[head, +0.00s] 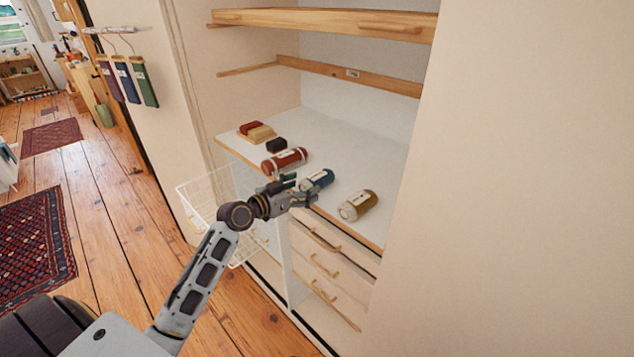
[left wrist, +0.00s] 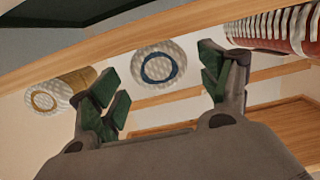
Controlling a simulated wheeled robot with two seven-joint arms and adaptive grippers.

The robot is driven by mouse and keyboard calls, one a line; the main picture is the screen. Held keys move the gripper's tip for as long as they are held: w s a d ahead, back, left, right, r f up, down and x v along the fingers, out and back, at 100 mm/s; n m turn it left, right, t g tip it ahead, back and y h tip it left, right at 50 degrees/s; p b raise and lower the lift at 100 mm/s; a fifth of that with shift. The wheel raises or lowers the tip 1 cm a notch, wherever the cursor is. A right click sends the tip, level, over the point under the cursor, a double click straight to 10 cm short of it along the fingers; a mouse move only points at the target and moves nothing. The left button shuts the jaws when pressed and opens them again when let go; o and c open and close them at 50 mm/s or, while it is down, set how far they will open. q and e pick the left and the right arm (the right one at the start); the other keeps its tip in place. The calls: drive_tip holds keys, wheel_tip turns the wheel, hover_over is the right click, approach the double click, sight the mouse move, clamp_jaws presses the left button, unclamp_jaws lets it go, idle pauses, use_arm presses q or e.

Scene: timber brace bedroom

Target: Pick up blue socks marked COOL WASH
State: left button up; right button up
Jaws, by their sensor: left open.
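A rolled blue bundle (head: 322,178) with a pale label, apparently the blue socks, lies on the white shelf between a red and a tan roll. Its label is too small to read. In the left wrist view I see the round end of the blue roll (left wrist: 158,66), pale with a blue ring, framed between the fingers and beyond them. My left gripper (head: 303,191) is open and empty at the shelf's front edge, just in front of the blue roll and partly covering it. The open green-padded fingers also show in the left wrist view (left wrist: 160,88). My right gripper is not in view.
A red roll (head: 284,161) and a tan roll (head: 358,205) flank the blue one on the shelf (head: 345,150). Small folded items (head: 258,133) lie farther left. A wire basket (head: 205,190) hangs beside my arm. Drawers (head: 325,262) are below; a wooden shelf (head: 330,22) is above.

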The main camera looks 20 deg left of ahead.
sight(314, 181)
use_arm(q)
drive_tip(key=shift+p+x, duration=0.4)
drive_tip(key=shift+x, duration=1.75)
drive_tip(key=shift+w+d+p, duration=0.2)
drive_tip(key=shift+w+p, duration=0.15)
drive_tip(key=shift+w, duration=0.1)
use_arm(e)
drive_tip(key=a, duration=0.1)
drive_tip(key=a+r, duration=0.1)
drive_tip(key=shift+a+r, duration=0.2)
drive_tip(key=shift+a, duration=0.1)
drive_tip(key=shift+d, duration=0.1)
